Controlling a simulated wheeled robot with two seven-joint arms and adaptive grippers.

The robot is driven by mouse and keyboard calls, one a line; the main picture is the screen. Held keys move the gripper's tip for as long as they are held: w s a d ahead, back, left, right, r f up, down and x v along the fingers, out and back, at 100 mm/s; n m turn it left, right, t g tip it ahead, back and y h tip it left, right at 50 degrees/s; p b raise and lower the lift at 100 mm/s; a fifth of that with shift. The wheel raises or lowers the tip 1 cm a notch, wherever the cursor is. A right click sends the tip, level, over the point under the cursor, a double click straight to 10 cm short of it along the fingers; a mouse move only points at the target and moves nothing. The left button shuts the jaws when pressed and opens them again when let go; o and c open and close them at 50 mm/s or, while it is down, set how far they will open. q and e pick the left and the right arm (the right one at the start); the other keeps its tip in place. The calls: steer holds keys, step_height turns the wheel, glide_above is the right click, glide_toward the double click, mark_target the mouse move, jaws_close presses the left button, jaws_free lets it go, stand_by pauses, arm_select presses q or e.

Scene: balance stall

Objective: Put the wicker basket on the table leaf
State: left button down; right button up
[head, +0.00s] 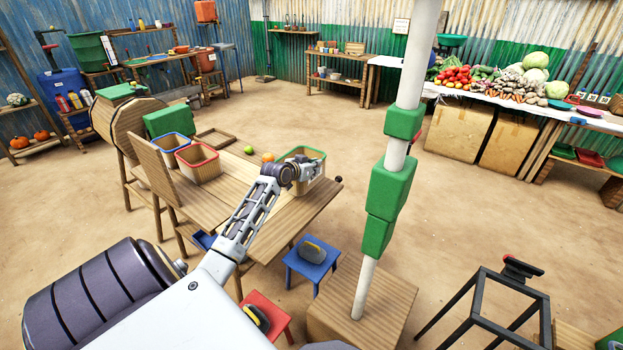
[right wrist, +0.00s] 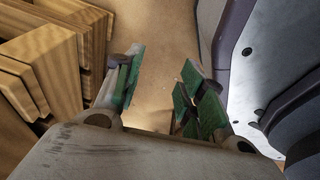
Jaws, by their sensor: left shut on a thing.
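A light wicker basket (head: 315,184) with a green rim is at the far right part of the wooden table (head: 285,215). My left gripper (head: 300,172) is over its near side and shut on it; its fingertips are partly hidden. I cannot tell whether the basket touches the table top. Two similar baskets, one blue-rimmed (head: 170,143) and one red-rimmed (head: 199,165), stand at the table's left. A tilted board (head: 152,168) rises at the left edge; I cannot tell which part is the leaf. My right gripper (right wrist: 160,75) is open and empty in the right wrist view.
An orange fruit (head: 267,157) and a green one (head: 248,150) are behind the table top. A post with green blocks (head: 390,190) stands right of the table. A blue stool (head: 312,262) and a red stool (head: 266,312) are in front. Wooden slats (right wrist: 45,65) are near my right gripper.

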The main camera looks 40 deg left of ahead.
mark_target(314, 185)
arm_select(q)
steer(key=shift+f, duration=0.4)
arm_select(e)
steer(key=shift+w+a+r, duration=0.2)
steer(key=shift+w, duration=0.2)
steer(key=shift+s, duration=0.2)
arm_select(q)
steer(key=shift+f, duration=0.4)
step_height(314, 185, down, 3)
steer(key=shift+b, duration=0.3)
steer(key=shift+f, duration=0.6)
arm_select(e)
steer(key=shift+w+a+r, duration=0.1)
steer(key=shift+w+a, duration=0.25)
steer(key=shift+w, duration=0.2)
steer(key=shift+s, duration=0.1)
